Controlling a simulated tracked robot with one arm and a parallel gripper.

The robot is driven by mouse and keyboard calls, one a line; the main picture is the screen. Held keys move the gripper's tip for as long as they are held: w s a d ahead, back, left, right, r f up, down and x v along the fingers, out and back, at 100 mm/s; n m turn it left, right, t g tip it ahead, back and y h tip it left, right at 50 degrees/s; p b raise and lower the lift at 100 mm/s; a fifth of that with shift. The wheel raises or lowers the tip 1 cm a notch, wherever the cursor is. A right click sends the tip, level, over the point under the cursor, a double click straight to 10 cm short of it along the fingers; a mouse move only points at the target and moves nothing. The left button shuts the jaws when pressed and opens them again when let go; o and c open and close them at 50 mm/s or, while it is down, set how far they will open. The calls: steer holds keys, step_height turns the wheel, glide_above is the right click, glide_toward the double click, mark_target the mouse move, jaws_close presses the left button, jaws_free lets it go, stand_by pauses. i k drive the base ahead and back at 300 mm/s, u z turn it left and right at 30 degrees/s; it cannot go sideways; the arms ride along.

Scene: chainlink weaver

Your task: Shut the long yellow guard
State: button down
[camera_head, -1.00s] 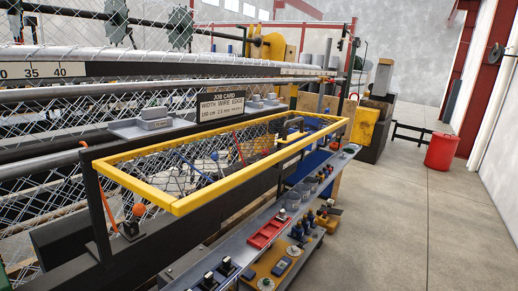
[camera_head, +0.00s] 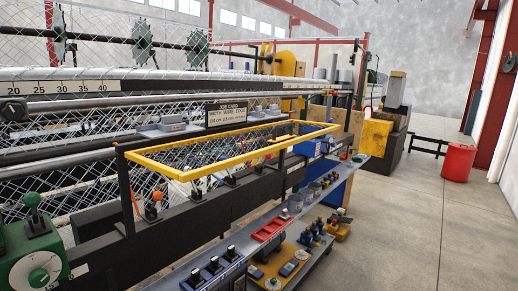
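The long yellow guard (camera_head: 185,174) is a rectangular yellow frame with wire mesh inside. It runs along the front of the chainlink machine, in the middle of the view. It stands out roughly level from the machine, above the dark front beam and its levers. A yellow handle (camera_head: 292,138) sits on its far part. A dark post with an orange tip (camera_head: 116,145) stands at its near left corner. My gripper does not show in the view, so its place relative to the guard cannot be seen.
A shelf (camera_head: 285,238) with a red tray (camera_head: 272,229) and several small parts runs below the guard. A green control box with a dial (camera_head: 35,262) is at the lower left. A red bin (camera_head: 459,162) stands at the far right.

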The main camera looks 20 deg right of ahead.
mark_target(135, 156)
steer(key=z, duration=0.3)
steer(key=i, duration=0.95)
steer(key=u, duration=0.25)
